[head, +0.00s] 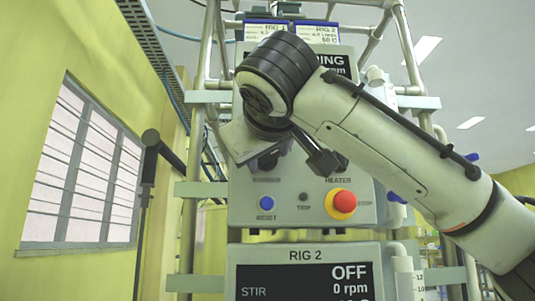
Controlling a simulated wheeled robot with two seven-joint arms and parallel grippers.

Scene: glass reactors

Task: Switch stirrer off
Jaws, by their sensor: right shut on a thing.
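The upper control panel (300,215) faces me, with a stirrer knob (266,163) at left and a heater knob at right above their labels. My right arm comes in from the right, and its wrist covers much of the panel's upper half. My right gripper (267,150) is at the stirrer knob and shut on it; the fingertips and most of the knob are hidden. The panel's display (342,64) is mostly covered; only "ING" and part of "rpm" show. My left gripper is not in view.
A blue reset button (266,203) and a red stop button (344,201) on a yellow base sit below the knobs. The RIG 2 display (302,281) reads OFF and 0 rpm. Metal frame poles (203,75) flank the panels. A dark stand (149,165) is at left, before the window.

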